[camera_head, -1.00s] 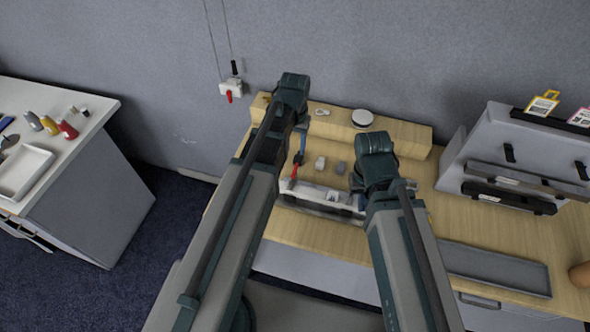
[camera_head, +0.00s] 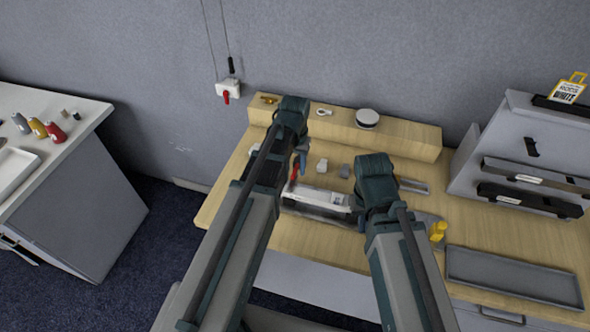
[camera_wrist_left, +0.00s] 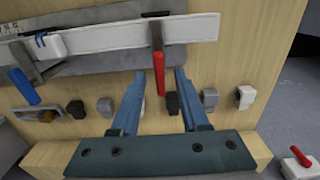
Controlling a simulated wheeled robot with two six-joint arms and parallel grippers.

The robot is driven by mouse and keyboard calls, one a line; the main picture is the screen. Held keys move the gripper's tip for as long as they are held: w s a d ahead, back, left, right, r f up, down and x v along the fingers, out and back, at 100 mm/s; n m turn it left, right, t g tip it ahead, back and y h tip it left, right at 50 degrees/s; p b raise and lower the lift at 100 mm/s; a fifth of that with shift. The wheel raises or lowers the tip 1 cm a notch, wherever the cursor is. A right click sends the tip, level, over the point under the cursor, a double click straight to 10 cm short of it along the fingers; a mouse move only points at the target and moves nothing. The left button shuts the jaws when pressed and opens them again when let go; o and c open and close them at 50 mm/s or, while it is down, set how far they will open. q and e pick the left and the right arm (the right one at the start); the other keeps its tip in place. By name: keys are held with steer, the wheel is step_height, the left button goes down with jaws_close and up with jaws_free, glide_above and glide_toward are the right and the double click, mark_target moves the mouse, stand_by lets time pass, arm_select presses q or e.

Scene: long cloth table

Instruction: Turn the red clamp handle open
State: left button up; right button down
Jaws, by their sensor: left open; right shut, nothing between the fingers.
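The red clamp handle (camera_wrist_left: 159,73) sits on a dark metal clamp arm (camera_wrist_left: 155,35) across a long white bar (camera_wrist_left: 110,42). In the left wrist view it points toward my gripper. My left gripper (camera_wrist_left: 160,78) is open, with one blue finger on each side of the handle's lower end and gaps showing. In the head view the red handle (camera_head: 295,172) shows partly beside my left gripper (camera_head: 301,160), over the white bar (camera_head: 320,197). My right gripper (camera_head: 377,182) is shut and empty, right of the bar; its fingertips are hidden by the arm.
A blue-handled clamp (camera_wrist_left: 23,87) holds the bar's other part. Small grey and white blocks (camera_head: 322,165) lie behind the bar. A raised wooden ledge (camera_head: 400,138) runs along the wall. A grey tray (camera_head: 515,275) and a yellow item (camera_head: 438,232) are at right.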

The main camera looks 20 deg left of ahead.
arm_select(q)
steer(key=shift+c, duration=0.3)
jaws_close()
steer(key=shift+m, duration=0.3)
steer(key=m, duration=0.3)
steer(key=shift+m, duration=0.3)
steer(key=m, duration=0.4)
steer(key=shift+m, duration=0.3)
steer(key=m, duration=0.4)
steer(key=shift+m, duration=2.5)
